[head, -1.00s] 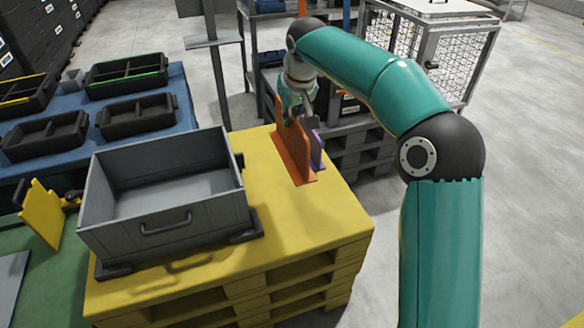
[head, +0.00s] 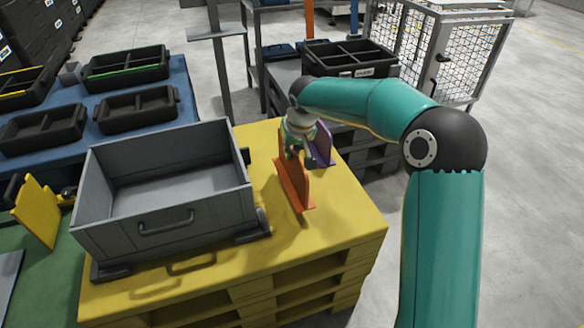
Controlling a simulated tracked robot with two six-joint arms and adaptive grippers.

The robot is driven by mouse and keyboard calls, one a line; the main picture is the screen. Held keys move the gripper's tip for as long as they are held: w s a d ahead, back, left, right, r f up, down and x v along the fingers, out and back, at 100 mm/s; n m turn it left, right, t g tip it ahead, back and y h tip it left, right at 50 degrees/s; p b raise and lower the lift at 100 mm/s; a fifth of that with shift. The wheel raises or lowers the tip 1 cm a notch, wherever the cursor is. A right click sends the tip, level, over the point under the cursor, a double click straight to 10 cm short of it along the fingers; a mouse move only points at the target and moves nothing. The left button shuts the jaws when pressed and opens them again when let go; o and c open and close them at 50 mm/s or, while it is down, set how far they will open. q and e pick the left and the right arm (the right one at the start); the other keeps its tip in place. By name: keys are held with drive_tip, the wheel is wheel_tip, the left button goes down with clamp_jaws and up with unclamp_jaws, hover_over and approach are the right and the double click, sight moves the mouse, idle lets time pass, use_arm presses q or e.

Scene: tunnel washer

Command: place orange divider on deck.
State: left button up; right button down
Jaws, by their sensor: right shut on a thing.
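The orange divider (head: 294,188) is an upright L-shaped plate with a flat foot, over the right part of the yellow deck (head: 340,215). My right gripper (head: 297,156) is shut on its upper part, reaching in from behind. A dark shadow lies by the foot's near end; I cannot tell whether the foot touches the deck. A purple divider (head: 321,147) stands behind and to the right, partly hidden by the gripper. My left gripper is not in view.
A large grey bin (head: 165,200) stands on the deck left of the orange divider. Black divided trays (head: 125,68) sit on a blue table at left. A yellow plate (head: 37,212) is at far left. A black tray (head: 350,58) and mesh cage (head: 425,60) are behind. The deck's right front is clear.

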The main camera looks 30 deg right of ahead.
sight(292, 164)
wheel_tip(292, 164, down, 5)
drive_tip(key=shift+b, duration=0.5)
drive_tip(key=c, duration=1.2)
unclamp_jaws()
drive_tip(key=shift+c, duration=0.2)
drive_tip(key=shift+r, duration=0.15)
drive_tip(key=p+v, duration=0.2)
drive_tip(key=v, duration=0.9)
drive_tip(key=shift+s+a+r, duration=0.1)
drive_tip(key=shift+s+r, duration=0.2)
